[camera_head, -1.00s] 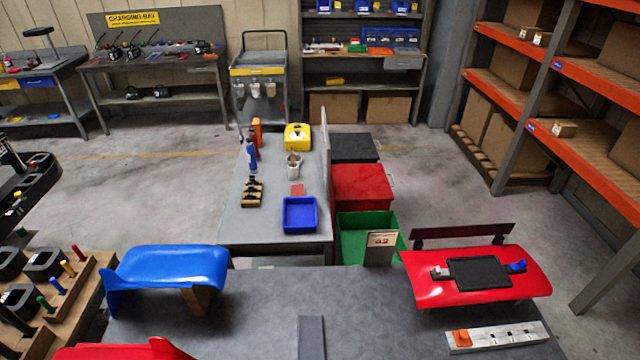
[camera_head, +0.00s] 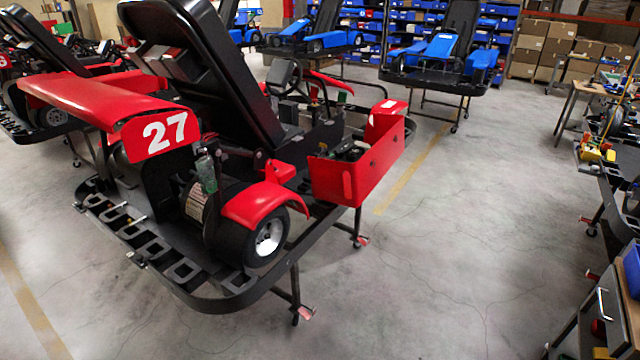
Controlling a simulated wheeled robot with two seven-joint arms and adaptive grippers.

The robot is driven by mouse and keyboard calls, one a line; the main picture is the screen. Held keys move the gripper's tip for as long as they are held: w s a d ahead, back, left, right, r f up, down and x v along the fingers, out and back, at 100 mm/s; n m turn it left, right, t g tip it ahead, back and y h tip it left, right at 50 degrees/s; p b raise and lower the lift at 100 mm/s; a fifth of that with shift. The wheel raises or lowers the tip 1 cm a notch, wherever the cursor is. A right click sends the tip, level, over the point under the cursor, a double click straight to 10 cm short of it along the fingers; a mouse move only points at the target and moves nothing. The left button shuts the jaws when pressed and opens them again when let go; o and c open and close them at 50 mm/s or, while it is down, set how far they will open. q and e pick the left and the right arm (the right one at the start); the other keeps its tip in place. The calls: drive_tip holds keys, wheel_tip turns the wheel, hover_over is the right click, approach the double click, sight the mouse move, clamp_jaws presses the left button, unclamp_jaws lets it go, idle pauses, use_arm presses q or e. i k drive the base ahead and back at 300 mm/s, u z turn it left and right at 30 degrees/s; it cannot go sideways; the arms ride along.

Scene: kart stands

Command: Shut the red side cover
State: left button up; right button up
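A red kart with the number 27 (camera_head: 168,135) stands on a black stand at the left and middle of the head view. On its near right side is a red side cover (camera_head: 372,166), a flat panel with a small red handle at its left end. The cover stands out from the kart body, and dark machinery (camera_head: 346,150) shows behind its upper edge. Its hinge cannot be made out. Neither of my grippers is in view.
The black stand rim (camera_head: 235,303) and its legs stick out around the kart. Grey floor (camera_head: 440,260) is clear to the right. A cart with a metal handle (camera_head: 606,305) and a workbench stand at the right edge. Blue karts (camera_head: 440,50) stand behind.

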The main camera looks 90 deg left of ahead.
sight(350, 189)
drive_tip(key=u, duration=0.95)
